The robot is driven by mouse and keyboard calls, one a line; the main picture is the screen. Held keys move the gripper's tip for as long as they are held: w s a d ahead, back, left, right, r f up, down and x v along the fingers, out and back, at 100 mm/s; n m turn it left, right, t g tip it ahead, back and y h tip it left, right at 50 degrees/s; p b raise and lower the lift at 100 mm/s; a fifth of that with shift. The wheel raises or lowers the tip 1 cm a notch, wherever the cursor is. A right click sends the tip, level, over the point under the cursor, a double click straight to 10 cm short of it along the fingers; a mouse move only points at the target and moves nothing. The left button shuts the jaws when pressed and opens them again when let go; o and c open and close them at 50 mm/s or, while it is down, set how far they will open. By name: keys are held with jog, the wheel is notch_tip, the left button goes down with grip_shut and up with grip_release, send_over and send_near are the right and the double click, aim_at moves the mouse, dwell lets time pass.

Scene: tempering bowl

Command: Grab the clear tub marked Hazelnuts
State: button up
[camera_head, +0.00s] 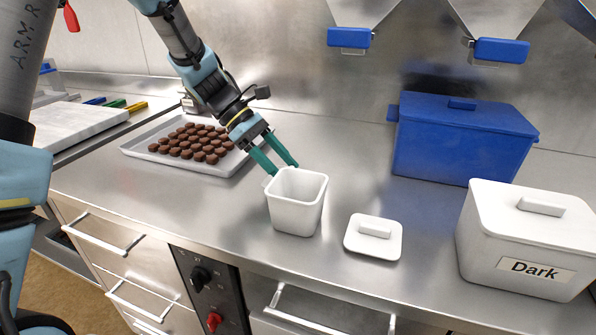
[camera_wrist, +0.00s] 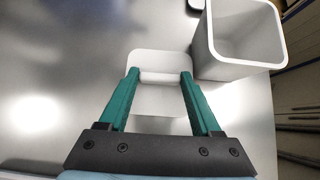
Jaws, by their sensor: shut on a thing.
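I see no clear tub marked Hazelnuts in either view. My gripper (camera_head: 284,168) is low over the counter, just behind an open white tub (camera_head: 297,212). In the wrist view, my gripper (camera_wrist: 160,75) has its two green fingers on either end of the raised handle of a white lid (camera_wrist: 160,98). The fingers are shut on that handle. In the head view this lid is almost wholly hidden behind the open tub. The open tub (camera_wrist: 243,62) also shows in the wrist view, right of the fingers, and looks empty.
Another white lid (camera_head: 373,238) lies right of the open tub. A white bin marked Dark (camera_head: 520,245) and a blue lidded bin (camera_head: 462,145) stand at the right. A tray (camera_head: 222,170) of brown chocolates lies at the left. Blue-handled chutes (camera_head: 500,50) hang above.

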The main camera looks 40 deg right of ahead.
jog(key=s+d, duration=0.1)
jog(key=s+d+f+p, duration=0.1)
jog(key=s, duration=0.1)
jog(key=shift+f, duration=0.2)
jog(key=o, duration=1)
jog(key=shift+o, duration=0.2)
jog(key=b+v, duration=0.1)
jog(key=v, duration=1.1)
jog(key=shift+r, duration=0.2)
